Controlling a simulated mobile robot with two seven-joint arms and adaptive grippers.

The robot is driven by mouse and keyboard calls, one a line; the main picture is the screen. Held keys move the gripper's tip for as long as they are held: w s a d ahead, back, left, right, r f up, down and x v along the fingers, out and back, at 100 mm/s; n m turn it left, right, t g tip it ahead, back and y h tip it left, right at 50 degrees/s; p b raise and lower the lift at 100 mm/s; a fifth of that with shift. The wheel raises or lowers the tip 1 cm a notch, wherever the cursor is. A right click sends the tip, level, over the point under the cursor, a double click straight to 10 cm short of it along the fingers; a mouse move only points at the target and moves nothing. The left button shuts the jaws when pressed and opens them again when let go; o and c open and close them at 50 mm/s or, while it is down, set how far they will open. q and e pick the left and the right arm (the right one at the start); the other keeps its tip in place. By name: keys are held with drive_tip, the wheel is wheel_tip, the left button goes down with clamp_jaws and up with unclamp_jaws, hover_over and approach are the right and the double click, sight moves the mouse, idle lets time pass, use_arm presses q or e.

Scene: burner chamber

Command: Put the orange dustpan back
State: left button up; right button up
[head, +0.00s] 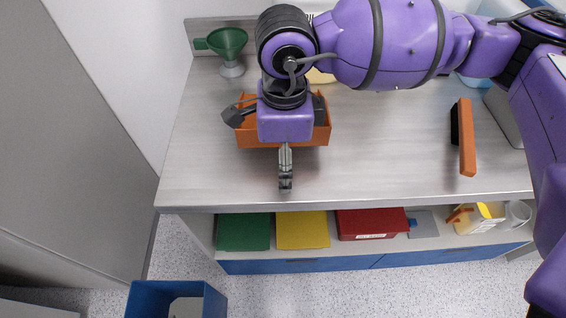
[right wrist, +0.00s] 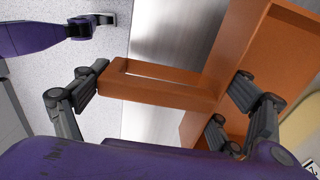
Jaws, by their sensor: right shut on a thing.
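The orange dustpan (head: 309,138) is under my right gripper at the left part of the bench in the head view. Its slotted handle (right wrist: 160,90) and broad pan (right wrist: 258,55) show in the right wrist view. My right gripper (head: 284,160) points down, its dark fingers around the dustpan, shut on it; the exact contact is partly hidden. Whether the dustpan touches the bench, I cannot tell. In the right wrist view, a purple arm with a dark end (right wrist: 88,24), seemingly my left, shows at the upper left; its jaws are unclear.
The steel bench (head: 390,150) has free room right of the dustpan. An orange brush (head: 467,140) with black bristles lies at the right. A green funnel (head: 228,42) stands at the back left. The shelf below holds coloured folders (head: 302,230). A blue bin (head: 143,300) stands on the floor.

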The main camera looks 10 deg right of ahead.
drive_tip(key=shift+w+d+f+b, duration=0.15)
drive_tip(key=shift+w+f+b, duration=0.25)
drive_tip(key=shift+f, duration=0.3)
drive_tip(key=shift+w+d+f+b, duration=0.1)
drive_tip(key=shift+w+f+b, duration=0.3)
drive_tip(key=shift+f, duration=0.25)
drive_tip(key=shift+f+b, duration=0.4)
drive_tip(key=shift+f, duration=0.7)
use_arm(q)
drive_tip(key=f, duration=0.1)
drive_tip(key=s+f, duration=0.1)
drive_tip(key=f, duration=0.1)
drive_tip(key=shift+d, duration=0.15)
use_arm(e)
drive_tip(key=shift+r, duration=0.1)
drive_tip(key=shift+f, duration=0.25)
use_arm(q)
drive_tip(key=shift+s+f, duration=0.1)
use_arm(e)
drive_tip(key=o, duration=1.2)
